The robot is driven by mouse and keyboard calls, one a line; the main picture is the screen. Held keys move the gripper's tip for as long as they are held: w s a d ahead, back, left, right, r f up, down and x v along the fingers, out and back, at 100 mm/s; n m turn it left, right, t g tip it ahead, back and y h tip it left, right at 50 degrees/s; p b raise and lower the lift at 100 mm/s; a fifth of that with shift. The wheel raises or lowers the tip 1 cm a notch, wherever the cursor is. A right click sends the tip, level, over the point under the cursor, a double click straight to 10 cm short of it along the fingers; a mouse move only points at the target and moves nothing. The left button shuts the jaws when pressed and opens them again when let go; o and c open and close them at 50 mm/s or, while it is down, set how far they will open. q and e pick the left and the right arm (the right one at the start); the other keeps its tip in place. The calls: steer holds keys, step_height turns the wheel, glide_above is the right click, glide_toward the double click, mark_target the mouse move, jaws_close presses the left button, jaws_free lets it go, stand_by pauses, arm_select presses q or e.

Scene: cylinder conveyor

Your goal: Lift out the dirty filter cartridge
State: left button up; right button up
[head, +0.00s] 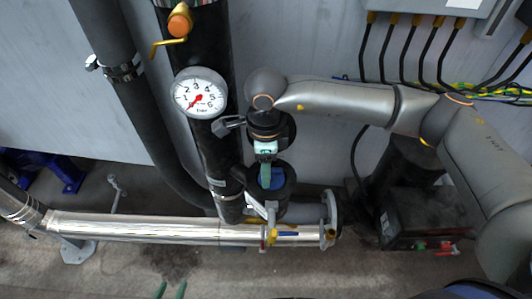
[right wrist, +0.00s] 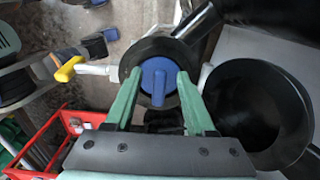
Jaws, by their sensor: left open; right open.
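A blue round part with a raised tab (right wrist: 158,85), which looks like the cartridge top, sits in a black round housing (right wrist: 165,47) in the right wrist view. I cannot tell whether it is dirty. My right gripper (right wrist: 160,76) is open, with its green fingers on either side of the blue part; whether they touch it is unclear. In the head view my right gripper (head: 267,172) points down at the black housing (head: 285,193), and its wrist hides part of it. My left gripper (head: 171,291) shows only two green fingertips at the bottom edge, apart and empty.
A pressure gauge (head: 200,93) and black upright pipe (head: 203,48) stand left of the housing. A silver pipe (head: 130,228) runs along the floor. A wide open black cylinder (right wrist: 292,95) and a red-framed crate (right wrist: 30,150) flank the right gripper. A yellow-handled valve (right wrist: 68,69) juts out.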

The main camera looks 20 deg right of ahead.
steer(key=shift+f, duration=0.3)
jaws_close()
stand_by(0.3)
stand_by(0.9)
stand_by(0.4)
